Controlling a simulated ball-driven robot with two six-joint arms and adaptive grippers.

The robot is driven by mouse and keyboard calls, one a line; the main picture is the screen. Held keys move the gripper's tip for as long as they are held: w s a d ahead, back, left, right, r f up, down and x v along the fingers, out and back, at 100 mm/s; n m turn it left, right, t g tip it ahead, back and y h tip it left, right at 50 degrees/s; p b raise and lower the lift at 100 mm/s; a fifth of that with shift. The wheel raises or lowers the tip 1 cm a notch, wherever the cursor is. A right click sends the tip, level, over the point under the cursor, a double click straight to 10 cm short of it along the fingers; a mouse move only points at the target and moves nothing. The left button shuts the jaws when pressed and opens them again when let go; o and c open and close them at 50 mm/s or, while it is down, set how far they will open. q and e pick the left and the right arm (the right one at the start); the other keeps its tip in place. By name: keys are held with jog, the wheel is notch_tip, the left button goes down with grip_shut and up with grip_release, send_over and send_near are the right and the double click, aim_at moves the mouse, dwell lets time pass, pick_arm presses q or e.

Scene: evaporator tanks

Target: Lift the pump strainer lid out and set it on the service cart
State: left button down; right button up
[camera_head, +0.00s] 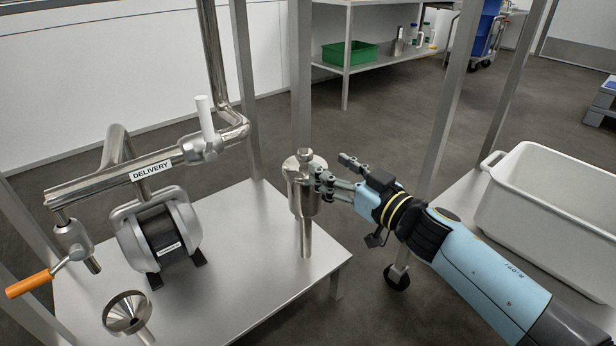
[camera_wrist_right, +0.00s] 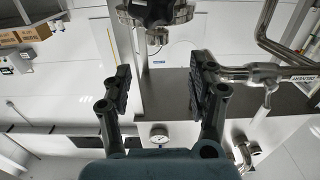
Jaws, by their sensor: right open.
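The pump strainer (camera_head: 303,195) is an upright steel canister above the front right of the steel pump table. Its round lid (camera_head: 304,164), with a small steel knob, is on top. My right gripper (camera_head: 335,172) reaches in from the right with its fingers spread, close beside the lid. In the head view a finger overlaps the strainer's right side; I cannot tell whether it touches. The right wrist view shows both fingers (camera_wrist_right: 155,85) apart with nothing between them. The service cart (camera_head: 463,195) stands at the right, behind my right arm. My left gripper is not in view.
A large white tub (camera_head: 555,185) takes up much of the cart. Steel posts (camera_head: 301,80) rise behind the strainer. The cart's near left part looks bare.

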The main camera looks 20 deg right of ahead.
aim_at(310, 156)
jog(key=b+x, duration=0.1)
jog(key=x, duration=0.3)
jog(key=shift+w+f, duration=0.1)
jog(key=shift+f, duration=0.05)
jog(key=x, duration=0.1)
jog(key=b+x, duration=0.1)
jog(key=x, duration=0.1)
jog(key=b+x, duration=0.1)
jog(key=shift+w+f, duration=0.3)
jog(key=shift+f, duration=0.1)
jog(key=shift+w+r, duration=0.1)
jog(key=shift+w, duration=0.1)
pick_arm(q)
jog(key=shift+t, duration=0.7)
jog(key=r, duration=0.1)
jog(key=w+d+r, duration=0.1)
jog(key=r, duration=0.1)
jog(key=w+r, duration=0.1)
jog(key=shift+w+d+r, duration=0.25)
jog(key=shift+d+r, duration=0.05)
pick_arm(e)
grip_shut()
